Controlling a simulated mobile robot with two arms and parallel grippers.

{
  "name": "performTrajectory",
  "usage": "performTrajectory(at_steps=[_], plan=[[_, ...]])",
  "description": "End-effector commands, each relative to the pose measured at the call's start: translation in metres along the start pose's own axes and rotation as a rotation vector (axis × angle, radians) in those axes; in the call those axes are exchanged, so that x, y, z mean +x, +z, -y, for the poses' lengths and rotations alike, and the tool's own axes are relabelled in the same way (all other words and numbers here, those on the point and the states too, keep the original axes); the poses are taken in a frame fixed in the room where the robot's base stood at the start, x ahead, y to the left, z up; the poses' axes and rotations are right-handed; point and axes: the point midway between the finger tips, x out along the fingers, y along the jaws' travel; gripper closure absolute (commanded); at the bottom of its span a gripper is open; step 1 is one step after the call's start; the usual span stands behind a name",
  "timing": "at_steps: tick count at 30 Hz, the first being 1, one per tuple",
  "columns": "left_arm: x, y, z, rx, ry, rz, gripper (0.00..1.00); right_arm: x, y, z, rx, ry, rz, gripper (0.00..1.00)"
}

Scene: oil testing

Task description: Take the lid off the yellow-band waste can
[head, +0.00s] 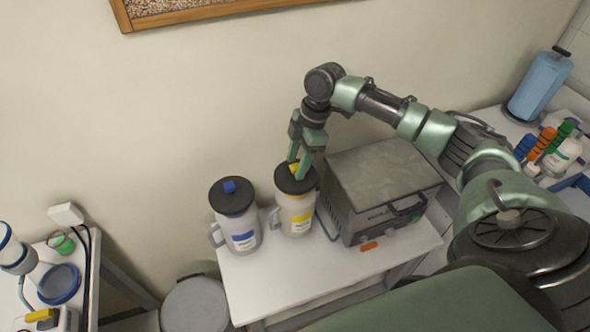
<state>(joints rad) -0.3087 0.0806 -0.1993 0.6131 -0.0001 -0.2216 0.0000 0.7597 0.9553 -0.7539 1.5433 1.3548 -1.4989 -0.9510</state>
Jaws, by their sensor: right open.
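The yellow-band waste can (299,215) stands upright on the white table, with a handle on its left side. Its dark lid (295,180) sits on top and has a small yellow knob (294,167). My right gripper (299,168) reaches down from above, its green fingers open at the knob, one on each side as far as I can see. Whether the fingers touch the knob I cannot tell. My left gripper is not in view.
A blue-band can (241,235) with a dark lid and blue knob stands close on the left. A grey metal box (383,181) stands just right of the can. A small orange item (369,246) lies at the table (290,272) front. The wall is behind.

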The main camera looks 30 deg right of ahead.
Motion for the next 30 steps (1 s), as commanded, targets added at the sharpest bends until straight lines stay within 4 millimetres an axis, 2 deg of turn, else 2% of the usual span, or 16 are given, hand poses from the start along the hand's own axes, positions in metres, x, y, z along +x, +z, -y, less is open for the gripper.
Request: performTrajectory(at_steps=[1,3,8,13,14,24,30], plan=[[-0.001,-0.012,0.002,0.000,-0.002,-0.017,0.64,0.002,0.000,0.000,0.000,0.000,0.000,0.51],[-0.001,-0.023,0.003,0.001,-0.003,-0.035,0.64,0.004,0.000,0.000,0.000,0.001,0.001,0.51],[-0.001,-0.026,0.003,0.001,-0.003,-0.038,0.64,0.005,0.000,0.000,0.000,0.001,0.001,0.51],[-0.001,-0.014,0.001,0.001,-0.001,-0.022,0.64,0.004,0.000,0.000,0.000,0.001,0.000,0.95],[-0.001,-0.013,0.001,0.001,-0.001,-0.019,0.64,0.004,0.000,0.000,0.000,0.001,0.000,1.00],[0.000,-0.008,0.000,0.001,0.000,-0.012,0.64,0.002,0.000,0.000,0.000,0.002,0.000,1.00],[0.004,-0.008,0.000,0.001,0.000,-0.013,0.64,-0.012,-0.005,-0.001,-0.001,0.003,-0.002,1.00]])
